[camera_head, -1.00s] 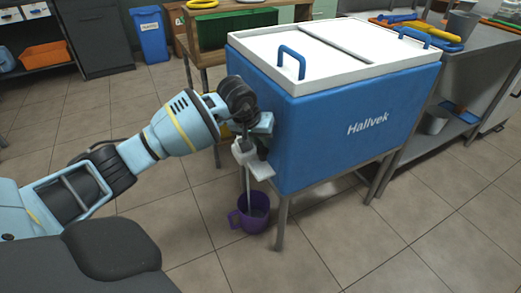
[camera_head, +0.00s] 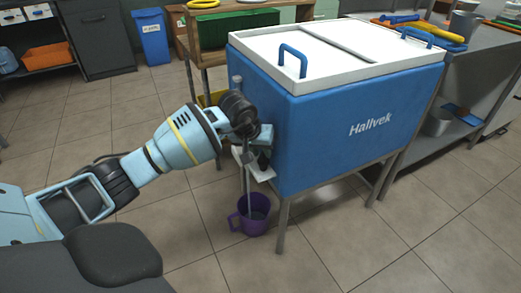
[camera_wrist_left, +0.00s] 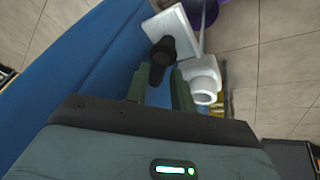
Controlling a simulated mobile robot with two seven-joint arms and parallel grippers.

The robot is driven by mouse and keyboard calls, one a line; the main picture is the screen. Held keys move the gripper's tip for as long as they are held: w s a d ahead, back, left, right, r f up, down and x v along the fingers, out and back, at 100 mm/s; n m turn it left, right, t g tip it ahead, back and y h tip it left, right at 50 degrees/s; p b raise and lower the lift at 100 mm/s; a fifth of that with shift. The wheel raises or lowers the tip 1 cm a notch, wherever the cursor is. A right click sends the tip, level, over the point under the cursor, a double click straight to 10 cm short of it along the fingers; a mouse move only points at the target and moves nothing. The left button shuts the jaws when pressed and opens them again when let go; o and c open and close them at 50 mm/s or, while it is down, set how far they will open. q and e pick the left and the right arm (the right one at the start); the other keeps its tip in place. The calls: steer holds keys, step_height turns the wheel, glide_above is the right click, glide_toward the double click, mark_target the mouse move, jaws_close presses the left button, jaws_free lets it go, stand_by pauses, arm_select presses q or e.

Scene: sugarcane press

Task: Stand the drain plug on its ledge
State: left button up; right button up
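The drain plug (camera_wrist_left: 162,52) is a small black piece with a wider end, seen in the left wrist view against the white ledge (camera_wrist_left: 176,27). My left gripper (camera_wrist_left: 160,82) has its two dark green fingers apart on either side of the plug, with gaps showing. It looks open; the plug's contact with the ledge is not clear. In the head view the left gripper (camera_head: 256,148) is low at the cooler's left end, just above the ledge (camera_head: 264,174), and largely hides the plug. My right gripper is not in view.
The blue cooler (camera_head: 340,135) with a white lid stands on metal legs. Beside the ledge is a white spout (camera_wrist_left: 203,82). A thin pale stream runs down to a purple bucket (camera_head: 251,222) on the floor. A metal counter (camera_head: 485,65) stands at the right.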

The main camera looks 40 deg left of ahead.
arm_select(q)
steer(key=shift+r, duration=0.2)
steer(key=p+v, duration=0.3)
steer(key=v, duration=0.9)
steer(key=shift+p, duration=0.4)
steer(key=shift+d+f, duration=0.15)
steer(key=shift+f, duration=0.05)
